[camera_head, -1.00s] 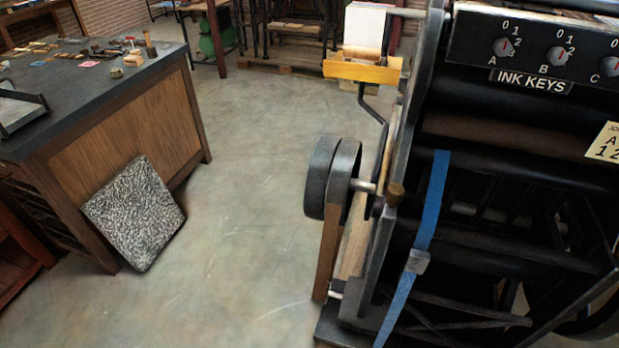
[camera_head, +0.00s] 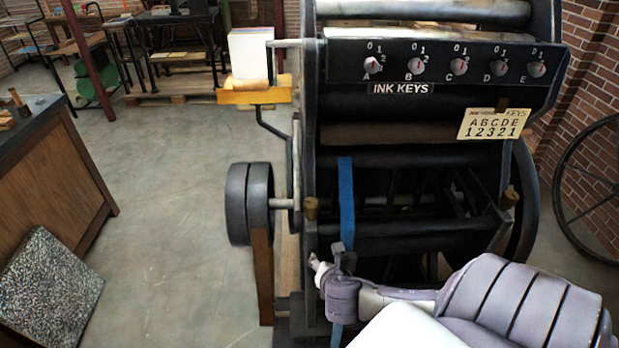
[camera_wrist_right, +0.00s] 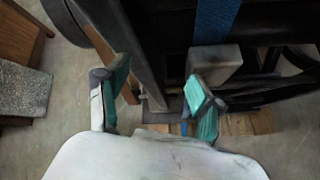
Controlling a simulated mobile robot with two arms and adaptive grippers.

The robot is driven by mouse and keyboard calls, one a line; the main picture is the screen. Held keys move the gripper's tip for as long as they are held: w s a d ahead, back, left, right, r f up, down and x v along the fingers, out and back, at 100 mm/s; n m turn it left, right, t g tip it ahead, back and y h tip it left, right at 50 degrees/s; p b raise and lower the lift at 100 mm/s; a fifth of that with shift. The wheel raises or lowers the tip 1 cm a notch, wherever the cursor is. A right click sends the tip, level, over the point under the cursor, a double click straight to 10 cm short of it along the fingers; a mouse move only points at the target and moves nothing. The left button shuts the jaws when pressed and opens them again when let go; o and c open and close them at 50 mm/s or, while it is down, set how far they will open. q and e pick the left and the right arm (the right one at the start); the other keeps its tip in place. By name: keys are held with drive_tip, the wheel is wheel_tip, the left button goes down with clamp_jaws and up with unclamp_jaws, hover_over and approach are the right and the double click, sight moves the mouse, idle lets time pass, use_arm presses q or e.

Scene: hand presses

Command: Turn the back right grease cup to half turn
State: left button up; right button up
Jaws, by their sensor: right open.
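Two brass-coloured caps that look like grease cups sit on the press's side frames: one on the left side (camera_head: 311,208) and one on the right side (camera_head: 510,197). I cannot tell whether either is the back right one; no others show clearly. My right gripper (camera_head: 328,262) reaches in from the lower right, low in front of the press's left frame and below the left cup. In the right wrist view its teal-padded fingers (camera_wrist_right: 157,95) are apart, with nothing held between them. My left gripper is out of view.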

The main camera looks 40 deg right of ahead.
sight(312, 205)
drive_tip(key=s+a+r+n+t, duration=0.1)
drive_tip(key=a+r+n+t, duration=0.15)
drive_tip(key=r, duration=0.65)
drive_tip(key=s+a+r+n+t, duration=0.1)
drive_tip(key=r+n, duration=0.3)
drive_tip(key=r, duration=0.6)
drive_tip(key=p+x, duration=0.1)
drive_tip(key=x, duration=1.2)
drive_tip(key=shift+w+d+p, duration=0.1)
drive_tip(key=shift+d+p, duration=0.15)
drive_tip(key=shift+p, duration=0.1)
